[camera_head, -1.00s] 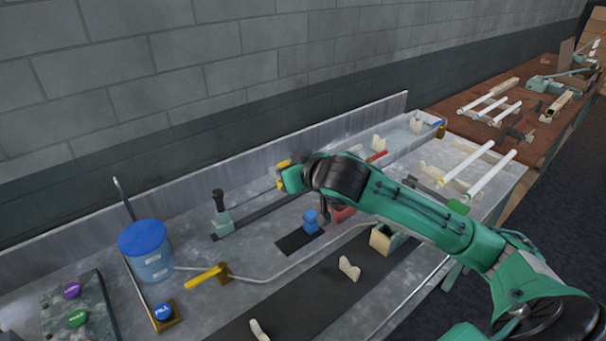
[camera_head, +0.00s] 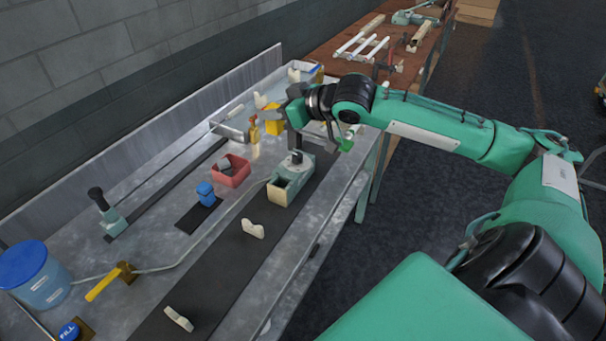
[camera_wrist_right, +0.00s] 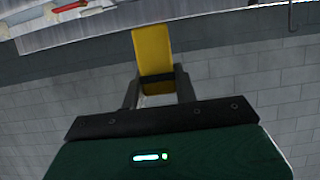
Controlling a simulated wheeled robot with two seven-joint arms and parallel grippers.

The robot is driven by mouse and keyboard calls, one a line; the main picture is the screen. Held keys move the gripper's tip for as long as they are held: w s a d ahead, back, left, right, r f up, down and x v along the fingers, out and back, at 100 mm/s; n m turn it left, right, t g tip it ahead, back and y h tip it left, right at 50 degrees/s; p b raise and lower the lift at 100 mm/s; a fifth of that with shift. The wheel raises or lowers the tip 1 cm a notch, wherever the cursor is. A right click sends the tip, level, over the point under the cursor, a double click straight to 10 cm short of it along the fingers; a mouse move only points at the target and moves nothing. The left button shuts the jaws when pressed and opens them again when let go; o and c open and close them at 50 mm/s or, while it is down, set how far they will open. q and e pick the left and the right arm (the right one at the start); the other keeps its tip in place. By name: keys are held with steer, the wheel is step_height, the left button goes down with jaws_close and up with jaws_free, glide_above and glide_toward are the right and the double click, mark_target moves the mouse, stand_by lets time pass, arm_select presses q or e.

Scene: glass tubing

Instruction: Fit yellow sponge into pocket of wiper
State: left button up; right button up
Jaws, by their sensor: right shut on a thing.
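My right gripper (camera_head: 284,114) is above the far half of the bench in the head view. It is shut on the yellow sponge (camera_head: 272,120). In the right wrist view the sponge (camera_wrist_right: 152,58) is a long yellow block standing out between both fingers. A grey-green block with a black knob and a dark open pocket (camera_head: 290,182) stands on the black strip, below the gripper in the picture; it looks like the wiper, but I cannot be sure. The sponge is apart from that pocket. My left gripper is not in view.
A red tray (camera_head: 231,172), a blue jar (camera_head: 206,194) and a black-handled tool (camera_head: 104,214) stand left of the block. A brass fitting (camera_head: 254,131) stands close to the sponge. Cream rests (camera_head: 252,228) sit along the black strip (camera_head: 215,280). A blue-lidded bucket (camera_head: 34,275) is at lower left.

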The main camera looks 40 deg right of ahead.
mark_target(281, 177)
steer(key=shift+s+d+f, duration=0.15)
steer(key=shift+d+f, duration=0.05)
steer(key=shift+f, duration=0.2)
step_height(281, 177, down, 19)
steer(key=shift+f+p, duration=0.1)
steer(key=shift+p, duration=0.8)
steer(key=shift+f, duration=0.15)
steer(key=o, duration=0.9)
steer(key=shift+o, duration=0.2)
